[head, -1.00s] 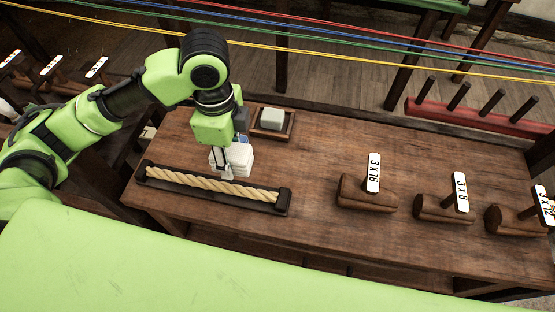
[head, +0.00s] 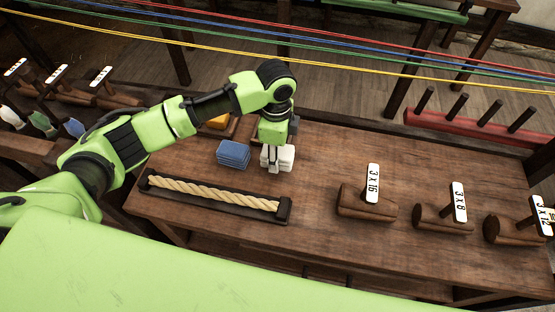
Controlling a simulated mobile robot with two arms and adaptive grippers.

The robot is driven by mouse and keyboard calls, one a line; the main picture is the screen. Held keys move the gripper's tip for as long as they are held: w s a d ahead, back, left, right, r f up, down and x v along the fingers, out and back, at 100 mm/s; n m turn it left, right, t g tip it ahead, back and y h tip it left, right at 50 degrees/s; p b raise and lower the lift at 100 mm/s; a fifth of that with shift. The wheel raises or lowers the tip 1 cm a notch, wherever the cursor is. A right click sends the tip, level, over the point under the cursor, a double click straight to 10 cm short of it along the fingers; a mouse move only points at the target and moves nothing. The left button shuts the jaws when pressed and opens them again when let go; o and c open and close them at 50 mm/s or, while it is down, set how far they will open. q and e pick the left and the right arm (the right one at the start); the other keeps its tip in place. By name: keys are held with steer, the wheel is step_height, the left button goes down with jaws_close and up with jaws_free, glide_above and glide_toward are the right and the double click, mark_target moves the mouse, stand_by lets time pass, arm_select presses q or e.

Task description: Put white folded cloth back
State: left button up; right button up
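The white folded cloth (head: 287,158) is at my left gripper (head: 271,165), over the middle of the wooden table. The gripper points down with its fingers at the cloth's left side and appears shut on it. I cannot tell whether the cloth touches the tabletop. A blue folded cloth (head: 233,153) lies on the table just left of the gripper, apart from the white one. My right gripper is not in view.
A rope in a dark holder (head: 215,196) lies along the table's front. Wooden pieces tagged 3x16 (head: 366,204), 3x8 (head: 443,219) and 3x12 (head: 514,229) stand at the right. The table between is clear.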

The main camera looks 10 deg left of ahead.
arm_select(q)
steer(key=shift+w+d+f, duration=0.1)
steer(key=shift+w+f, duration=0.05)
steer(key=shift+f, duration=1.65)
steer(key=shift+f, duration=0.1)
steer(key=o, duration=1.1)
steer(key=shift+c, duration=0.2)
step_height(320, 180, up, 12)
steer(key=shift+f+b, duration=0.2)
steer(key=shift+b, duration=0.1)
steer(key=shift+r, duration=0.35)
steer(key=shift+f, duration=0.1)
